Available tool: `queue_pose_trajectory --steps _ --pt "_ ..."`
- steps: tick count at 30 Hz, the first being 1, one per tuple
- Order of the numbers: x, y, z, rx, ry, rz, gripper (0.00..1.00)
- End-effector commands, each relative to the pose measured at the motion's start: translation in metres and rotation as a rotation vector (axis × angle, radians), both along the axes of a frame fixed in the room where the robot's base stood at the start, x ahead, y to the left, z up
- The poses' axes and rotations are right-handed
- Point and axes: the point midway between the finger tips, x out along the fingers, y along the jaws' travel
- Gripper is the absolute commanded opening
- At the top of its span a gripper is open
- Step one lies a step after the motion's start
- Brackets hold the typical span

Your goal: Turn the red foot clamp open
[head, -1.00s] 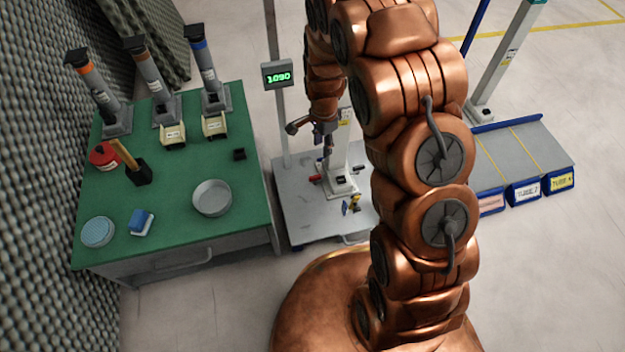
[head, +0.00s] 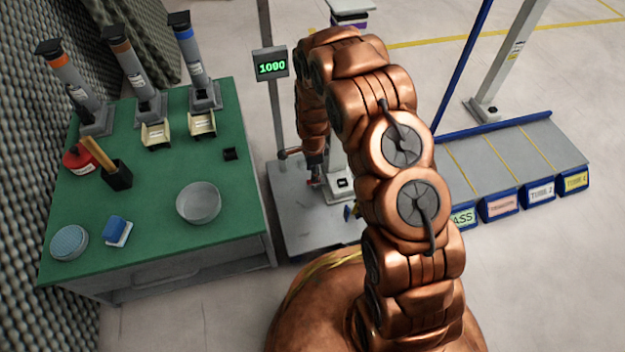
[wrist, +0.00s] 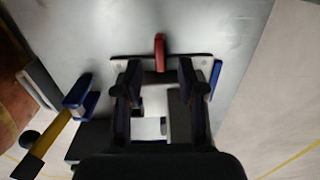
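The red foot clamp (wrist: 160,50) shows in the wrist view as a short red lever on a pale grey plate, pointing up the picture. My gripper (wrist: 159,72) is open, with one dark finger on each side of the lever's line. The lever's near end lies between or just beyond the fingertips; I cannot tell whether they touch it. In the head view my gripper (head: 314,172) is small and low at the foot of a column on the grey platform (head: 290,215). The clamp cannot be made out clearly there.
In the wrist view, a blue clamp with a yellow bar (wrist: 50,140) lies to the left, and a blue part (wrist: 217,75) is close on the right. A green bench (head: 150,220) with tubes and a bowl (head: 199,203) stands left. Labelled bins (head: 500,205) are at right.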

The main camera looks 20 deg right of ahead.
Motion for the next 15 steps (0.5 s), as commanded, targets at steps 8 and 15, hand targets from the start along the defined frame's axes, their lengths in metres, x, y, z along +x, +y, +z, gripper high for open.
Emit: queue_pose_trajectory --steps 8,15 --pt "0.000 0.000 -0.041 0.000 0.000 0.001 0.40" --pt "0.000 0.000 -0.046 0.000 -0.001 0.001 0.40"
